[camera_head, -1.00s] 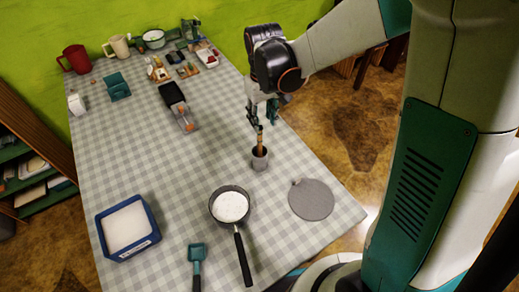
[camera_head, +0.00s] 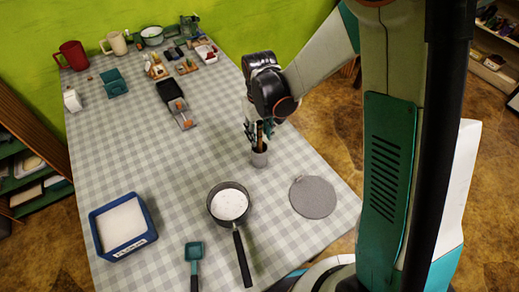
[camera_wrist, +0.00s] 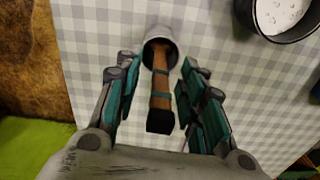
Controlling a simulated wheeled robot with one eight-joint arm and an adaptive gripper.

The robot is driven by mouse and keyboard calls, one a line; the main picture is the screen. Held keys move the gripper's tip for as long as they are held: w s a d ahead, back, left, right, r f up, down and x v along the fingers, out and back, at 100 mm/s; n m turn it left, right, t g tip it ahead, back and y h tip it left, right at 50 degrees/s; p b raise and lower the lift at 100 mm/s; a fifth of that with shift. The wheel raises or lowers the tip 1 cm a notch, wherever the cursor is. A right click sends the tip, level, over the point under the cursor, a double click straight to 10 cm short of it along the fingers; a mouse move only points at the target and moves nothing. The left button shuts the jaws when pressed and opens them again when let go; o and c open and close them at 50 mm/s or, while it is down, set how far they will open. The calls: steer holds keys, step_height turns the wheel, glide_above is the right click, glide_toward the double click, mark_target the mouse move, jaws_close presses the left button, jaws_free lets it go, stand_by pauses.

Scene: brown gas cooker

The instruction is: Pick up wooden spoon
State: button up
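The wooden spoon (camera_wrist: 160,92) stands in a small grey cup (camera_head: 259,157), its brown handle pointing up with a dark end and greenish bands. Its lower end is hidden inside the cup. My gripper (camera_wrist: 155,98) is open, with one teal finger on each side of the handle and a visible gap on both sides. In the head view my gripper (camera_head: 259,134) is right above the cup, around the upper handle. The cup also shows in the wrist view (camera_wrist: 158,34).
A pan with white contents (camera_head: 229,204) stands in front of the cup, with a round grey mat (camera_head: 313,197) to its right. A blue tray (camera_head: 152,233) and a teal scoop (camera_head: 194,252) are at the front left. The checked table between the cup and the left edge is clear.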

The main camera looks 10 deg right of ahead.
steer(key=shift+c, duration=0.3)
jaws_close()
steer(key=shift+r, duration=0.1)
